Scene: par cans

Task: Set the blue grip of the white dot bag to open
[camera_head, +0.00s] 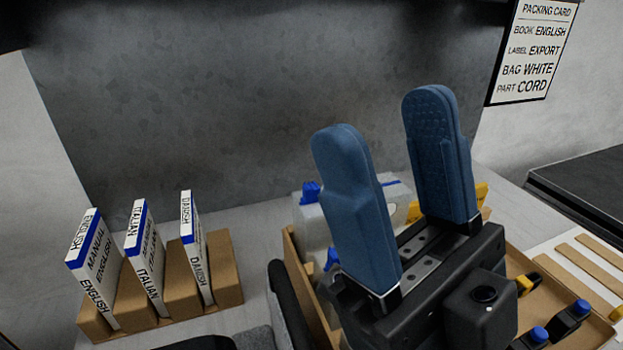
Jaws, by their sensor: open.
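My gripper (386,116) points up and away over a cardboard box, its two blue fingers wide apart with nothing between them. Behind its left finger is a whitish, translucent bag (307,226) with a blue grip (311,192) at its top. A second blue piece (332,259) shows lower down, beside the left finger's base. My gripper hides much of the bag and the box's contents.
The cardboard box (292,262) also holds yellow pieces (482,194) and black parts with blue knobs (581,307). English, Italian and Danish manuals stand in a cardboard rack (226,268) at left. A packing card (532,48) reads "BAG WHITE". Light strips (590,268) lie at right.

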